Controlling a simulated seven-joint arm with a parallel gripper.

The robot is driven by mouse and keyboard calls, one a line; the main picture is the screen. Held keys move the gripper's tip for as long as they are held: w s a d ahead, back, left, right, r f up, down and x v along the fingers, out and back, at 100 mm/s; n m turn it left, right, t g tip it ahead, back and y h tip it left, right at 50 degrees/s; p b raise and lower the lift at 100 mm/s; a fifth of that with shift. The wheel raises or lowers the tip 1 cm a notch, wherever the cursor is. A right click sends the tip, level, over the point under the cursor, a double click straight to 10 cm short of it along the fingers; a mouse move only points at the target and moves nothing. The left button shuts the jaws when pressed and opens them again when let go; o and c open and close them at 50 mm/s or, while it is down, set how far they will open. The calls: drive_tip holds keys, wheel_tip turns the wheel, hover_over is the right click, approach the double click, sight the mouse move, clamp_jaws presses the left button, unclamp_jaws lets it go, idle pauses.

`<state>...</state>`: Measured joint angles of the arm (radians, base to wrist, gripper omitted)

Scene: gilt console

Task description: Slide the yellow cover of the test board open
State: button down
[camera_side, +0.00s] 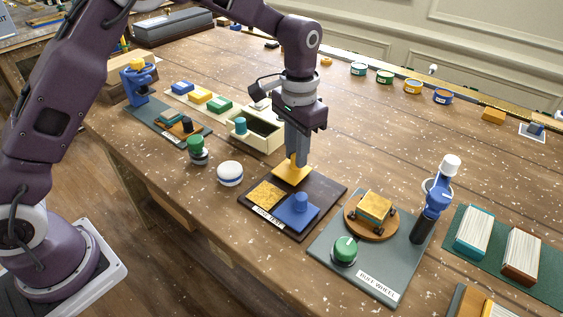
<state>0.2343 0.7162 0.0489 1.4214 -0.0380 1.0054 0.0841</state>
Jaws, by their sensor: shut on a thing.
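The test board (323,200) is a dark square panel on the wooden table, with a white label on its front edge. The yellow cover (291,174) is at the back of the board. My gripper (296,160) points straight down over it and is shut on its upright yellow knob, which is mostly hidden between the fingers. In front of the cover, a speckled gold square (265,195) lies at the left of the board, and a blue cover (298,212) with a round blue knob sits at the right.
A grey board (370,273) with a green knob and a small cart stands close on the right. A white round button (230,173) and a green-topped knob (196,146) stand to the left. A cream box (268,143) is just behind my gripper.

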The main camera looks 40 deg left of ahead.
drive_tip(key=shift+w+r, duration=0.1)
drive_tip(key=shift+w, duration=0.25)
drive_tip(key=c, duration=1.3)
unclamp_jaws()
drive_tip(key=shift+o, duration=0.2)
wheel_tip(320, 180, up, 7)
drive_tip(key=shift+s+r, duration=0.1)
